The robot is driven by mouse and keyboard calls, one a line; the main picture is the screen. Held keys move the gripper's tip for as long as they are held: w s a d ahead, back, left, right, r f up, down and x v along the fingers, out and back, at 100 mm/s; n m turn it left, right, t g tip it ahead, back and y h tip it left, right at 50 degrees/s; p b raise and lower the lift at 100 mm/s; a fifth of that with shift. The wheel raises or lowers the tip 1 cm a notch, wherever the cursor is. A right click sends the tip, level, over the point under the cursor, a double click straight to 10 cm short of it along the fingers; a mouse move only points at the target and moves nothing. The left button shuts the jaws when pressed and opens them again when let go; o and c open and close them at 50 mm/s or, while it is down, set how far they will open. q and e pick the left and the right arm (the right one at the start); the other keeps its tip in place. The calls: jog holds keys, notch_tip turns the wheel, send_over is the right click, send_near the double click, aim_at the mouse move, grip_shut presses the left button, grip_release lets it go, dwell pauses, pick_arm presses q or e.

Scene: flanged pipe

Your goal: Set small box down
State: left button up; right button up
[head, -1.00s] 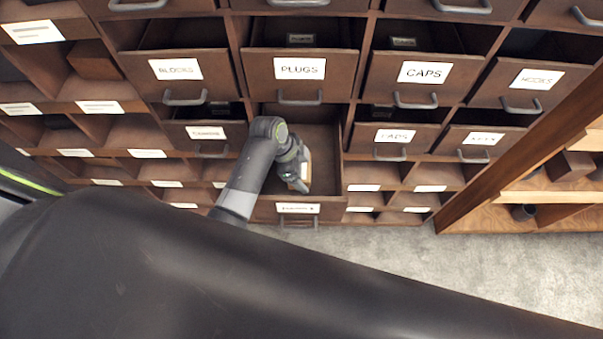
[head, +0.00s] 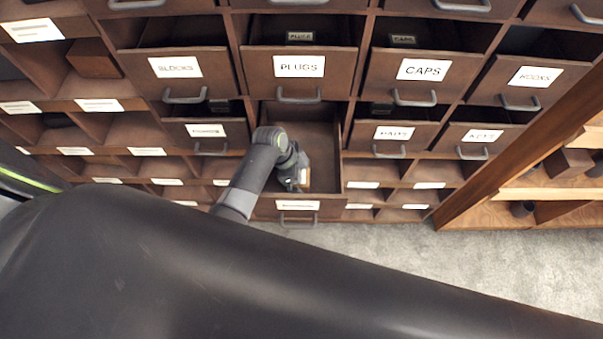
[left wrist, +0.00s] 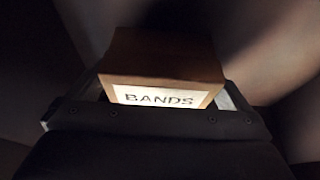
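The small box (left wrist: 162,52) is brown cardboard with a white label reading BANDS. In the left wrist view it sits between the fingers of my left gripper (left wrist: 155,100), which appear closed on its two sides. In the head view my left gripper (head: 302,178) reaches down into an open drawer (head: 328,180) below the PLUGS drawer, and a small tan part of the box shows at its tip. Whether the box touches the drawer floor is hidden. My right gripper is not in view.
Open drawers labelled PLUGS (head: 299,66), CAPS (head: 424,69), BLOCKS (head: 175,67) and HOOKS (head: 534,78) jut out around the arm. A wooden shelf unit (head: 560,190) stands at the right. Grey floor (head: 470,270) is clear below.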

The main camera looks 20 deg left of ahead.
pick_arm(q)
jog(key=shift+r, duration=0.15)
jog(key=v, duration=1.2)
jog(key=shift+b, duration=0.4)
